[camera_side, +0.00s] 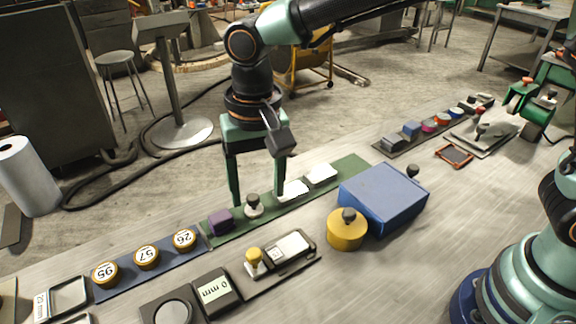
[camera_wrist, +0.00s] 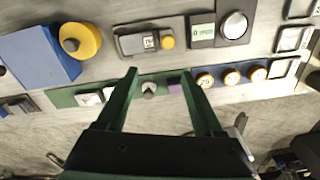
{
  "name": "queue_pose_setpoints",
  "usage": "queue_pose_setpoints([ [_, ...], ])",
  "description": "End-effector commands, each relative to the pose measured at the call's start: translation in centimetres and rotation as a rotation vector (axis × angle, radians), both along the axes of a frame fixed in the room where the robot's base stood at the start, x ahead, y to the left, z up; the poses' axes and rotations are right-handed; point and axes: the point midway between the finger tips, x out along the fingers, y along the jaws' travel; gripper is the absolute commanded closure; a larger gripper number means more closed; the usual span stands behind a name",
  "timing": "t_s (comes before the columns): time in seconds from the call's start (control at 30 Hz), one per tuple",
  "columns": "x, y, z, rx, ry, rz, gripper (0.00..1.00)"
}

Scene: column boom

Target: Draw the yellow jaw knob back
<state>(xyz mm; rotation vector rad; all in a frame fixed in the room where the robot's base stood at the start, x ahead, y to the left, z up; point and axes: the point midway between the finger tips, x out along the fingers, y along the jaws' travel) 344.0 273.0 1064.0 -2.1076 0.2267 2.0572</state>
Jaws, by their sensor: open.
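The yellow jaw knob (camera_side: 254,258) stands at the left end of a dark slide base (camera_side: 290,262) with a white scale plate (camera_side: 288,247) beside it. In the wrist view the knob (camera_wrist: 168,42) shows beyond my fingertips, near the right end of the dark base (camera_wrist: 130,43). My gripper (camera_side: 257,200) is open and empty, pointing down over the green strip (camera_side: 340,172), behind the yellow knob in the side view. In the wrist view my gripper's fingers (camera_wrist: 160,71) are wide apart, with a dark-topped knob (camera_wrist: 149,90) showing between them.
A 0 mm display (camera_side: 217,291) lies left of the slide. A purple block (camera_side: 221,221) and white blocks (camera_side: 320,175) are on the green strip. A yellow cylinder (camera_side: 346,232) and blue box (camera_side: 383,198) stand to the right. Numbered discs (camera_side: 147,257) lie left.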

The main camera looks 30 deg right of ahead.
Motion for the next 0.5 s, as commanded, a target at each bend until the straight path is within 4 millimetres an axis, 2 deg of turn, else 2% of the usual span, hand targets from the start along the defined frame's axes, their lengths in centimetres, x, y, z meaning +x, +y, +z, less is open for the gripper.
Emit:
queue_pose_setpoints([
  [0.03, -0.3, 1.0, -0.7, -0.009, 0.013, -0.003, 0.31],
  [0.13, -0.6, 2.1, -1.3, -0.019, 0.024, -0.015, 0.31],
  [0.33, -0.7, 2.3, -2.7, -0.023, 0.030, -0.022, 0.31],
  [0.5, -0.8, 2.3, -5.6, -0.026, 0.032, -0.021, 0.31],
])
